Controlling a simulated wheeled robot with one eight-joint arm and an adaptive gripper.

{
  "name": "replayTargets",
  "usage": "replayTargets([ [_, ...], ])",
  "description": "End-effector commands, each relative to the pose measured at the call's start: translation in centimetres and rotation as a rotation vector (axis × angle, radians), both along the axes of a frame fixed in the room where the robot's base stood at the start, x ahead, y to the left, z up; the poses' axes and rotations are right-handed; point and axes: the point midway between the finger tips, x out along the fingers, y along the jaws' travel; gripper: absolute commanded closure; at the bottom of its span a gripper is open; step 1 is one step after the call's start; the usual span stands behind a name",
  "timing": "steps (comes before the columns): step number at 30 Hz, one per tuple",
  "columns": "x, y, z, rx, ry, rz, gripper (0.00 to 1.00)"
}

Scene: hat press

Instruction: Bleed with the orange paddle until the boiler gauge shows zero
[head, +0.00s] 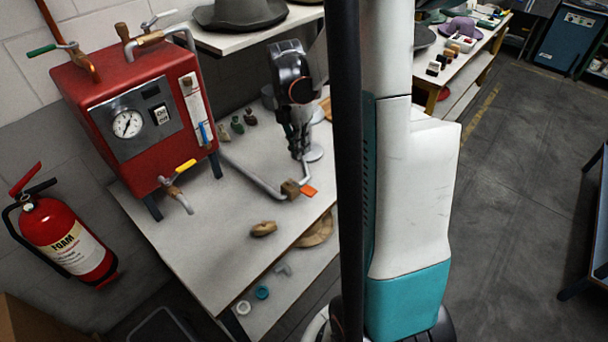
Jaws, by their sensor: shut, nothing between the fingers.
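A red boiler (125,105) stands on the white bench at the left. Its round gauge (127,123) has a white face and a dark needle; the reading is too small to tell. An orange paddle (309,191) sits at a brass valve (290,189) on the end of a bent grey pipe (250,175), low over the bench. My gripper (300,154) points down just behind and above the paddle, apart from it as far as I can see. It is shut and empty. The fingertips are small in this view.
A yellow-handled tap (178,172) juts from the boiler's front, and a green lever (42,51) from its top. A tan object (263,229) lies near the bench's front edge. A hat shelf (240,38) overhangs behind. A red fire extinguisher (65,238) is at left.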

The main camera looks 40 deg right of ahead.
Motion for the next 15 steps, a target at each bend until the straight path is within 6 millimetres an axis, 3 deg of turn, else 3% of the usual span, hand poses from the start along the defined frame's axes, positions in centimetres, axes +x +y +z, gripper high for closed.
replayTargets([
  [15,-0.23,-0.15,-1.04,0.002,0.004,0.003,1.0],
])
